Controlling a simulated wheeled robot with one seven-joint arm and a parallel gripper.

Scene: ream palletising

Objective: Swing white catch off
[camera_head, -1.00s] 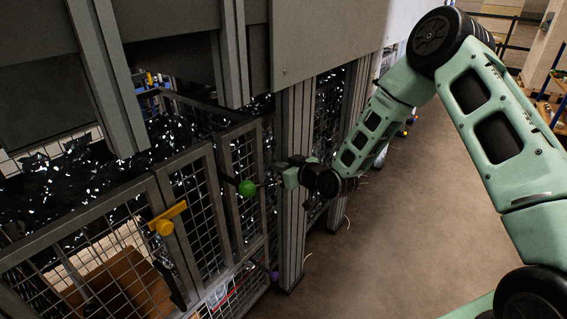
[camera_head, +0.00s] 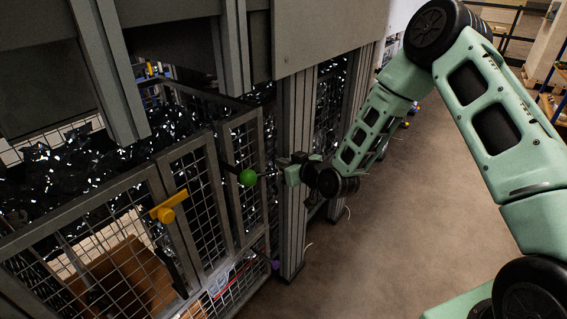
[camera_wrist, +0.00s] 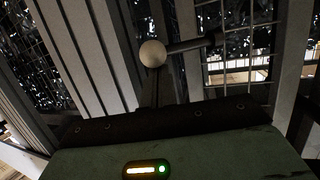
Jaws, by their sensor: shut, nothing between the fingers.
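The white catch shows in the wrist view as a pale round knob (camera_wrist: 153,53) with a bar running right from it to a dark end. My gripper (camera_wrist: 157,88) is shut and empty, its dark fingers just below the knob in that picture; I cannot tell if they touch it. In the head view my gripper (camera_head: 273,175) is at the fence by the grey post, just right of a green ball (camera_head: 248,177). I cannot make out the white knob in the head view; my gripper may hide it.
A yellow handle (camera_head: 169,207) sits on the mesh gate (camera_head: 158,187) to the left, and a purple knob (camera_head: 275,265) is low by the post. A grey upright post (camera_head: 293,225) stands close to my gripper. The floor (camera_head: 400,230) at right is open.

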